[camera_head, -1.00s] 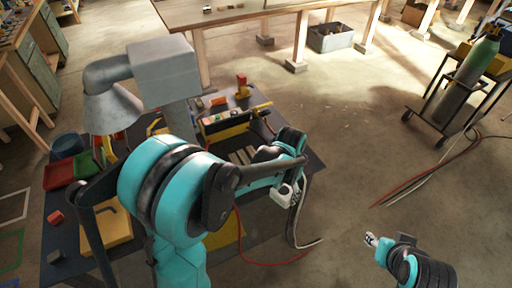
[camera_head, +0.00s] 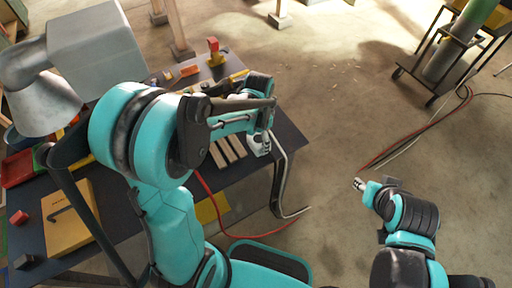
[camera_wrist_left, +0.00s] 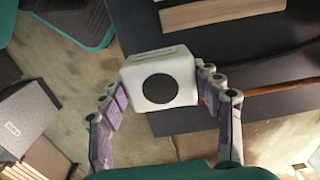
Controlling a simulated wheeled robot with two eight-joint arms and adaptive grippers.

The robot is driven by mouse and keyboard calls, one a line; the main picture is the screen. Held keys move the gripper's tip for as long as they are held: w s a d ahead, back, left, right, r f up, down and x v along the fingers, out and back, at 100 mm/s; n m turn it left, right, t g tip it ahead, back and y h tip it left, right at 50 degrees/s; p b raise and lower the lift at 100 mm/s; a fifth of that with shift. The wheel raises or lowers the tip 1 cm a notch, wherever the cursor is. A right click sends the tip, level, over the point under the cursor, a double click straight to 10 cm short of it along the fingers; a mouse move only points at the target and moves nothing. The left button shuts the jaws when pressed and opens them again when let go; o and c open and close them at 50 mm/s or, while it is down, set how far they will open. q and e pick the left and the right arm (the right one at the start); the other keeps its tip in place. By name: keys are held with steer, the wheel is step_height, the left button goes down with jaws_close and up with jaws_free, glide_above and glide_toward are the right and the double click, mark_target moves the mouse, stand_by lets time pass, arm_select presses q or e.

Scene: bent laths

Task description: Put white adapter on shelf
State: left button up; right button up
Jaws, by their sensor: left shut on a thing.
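The white adapter (camera_wrist_left: 160,82) is a small rounded white block with a black disc on the face toward the wrist camera. My left gripper (camera_head: 260,145) is shut on it, with a finger on each side in the left wrist view. In the head view the adapter shows only as a small white patch at the right edge of the dark table (camera_head: 288,140). My right gripper (camera_head: 358,184) is over bare floor at the right, too small to tell open or shut. I cannot pick out a shelf with certainty.
Wooden laths (camera_head: 228,150) lie on the table beside my left gripper. A grey lamp-like fixture (camera_head: 95,45) stands at the left. A yellow board (camera_head: 70,215) lies at the near left. Red and pale cables (camera_head: 283,190) hang off the table's right side.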

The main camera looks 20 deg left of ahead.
mark_target(257, 146)
arm_select(q)
steer(key=shift+a+f, duration=0.2)
steer(key=shift+a, duration=0.1)
steer(key=shift+f, duration=0.25)
steer(key=shift+f+b, duration=0.85)
steer(key=shift+f, duration=0.85)
steer(key=shift+f, duration=0.15)
steer(key=o, duration=1.2)
